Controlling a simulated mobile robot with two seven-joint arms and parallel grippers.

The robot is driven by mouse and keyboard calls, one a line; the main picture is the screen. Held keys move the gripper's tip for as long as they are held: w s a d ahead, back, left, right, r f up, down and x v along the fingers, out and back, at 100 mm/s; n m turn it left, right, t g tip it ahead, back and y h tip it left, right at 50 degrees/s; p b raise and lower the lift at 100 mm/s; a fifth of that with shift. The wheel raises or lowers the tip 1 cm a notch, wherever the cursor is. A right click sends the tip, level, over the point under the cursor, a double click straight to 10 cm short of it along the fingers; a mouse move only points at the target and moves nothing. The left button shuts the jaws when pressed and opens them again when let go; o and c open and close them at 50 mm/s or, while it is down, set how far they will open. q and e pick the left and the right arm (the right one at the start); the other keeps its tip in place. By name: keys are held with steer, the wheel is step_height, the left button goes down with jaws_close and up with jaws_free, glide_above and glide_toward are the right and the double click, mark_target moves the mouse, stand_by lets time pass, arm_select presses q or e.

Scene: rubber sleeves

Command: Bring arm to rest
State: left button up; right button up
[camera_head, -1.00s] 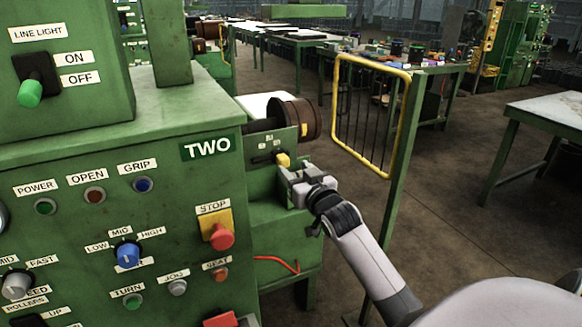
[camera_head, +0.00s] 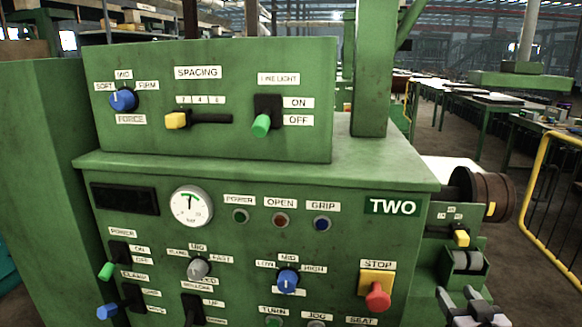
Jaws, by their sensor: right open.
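My right gripper (camera_head: 460,293) shows at the bottom right edge of the head view, its two grey fingers apart and nothing seen between them. It is below and apart from the small yellow lever (camera_head: 461,238) on the side of the green machine marked TWO (camera_head: 395,206). The rest of my right arm is cut off by the frame. My left gripper is not in view.
The panel carries a red stop button (camera_head: 377,296), a blue low-mid-high knob (camera_head: 287,280), and a pressure gauge (camera_head: 191,206). A brown drum (camera_head: 487,194) sticks out above the gripper. A yellow guard frame (camera_head: 545,200) stands at right, with floor between.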

steer(key=s+a+f+n+g+y, duration=0.1)
steer(key=s+a+f+g+y, duration=0.1)
steer(key=s+a+f, duration=0.6)
steer(key=s+a+f+n+g+y, duration=0.2)
steer(key=s+a+f, duration=0.7)
steer(key=s, duration=0.6)
steer(key=shift+a+f+n+g+y+p, duration=0.3)
steer(key=shift+f+g+y+p, duration=0.15)
steer(key=shift+f+g, duration=0.4)
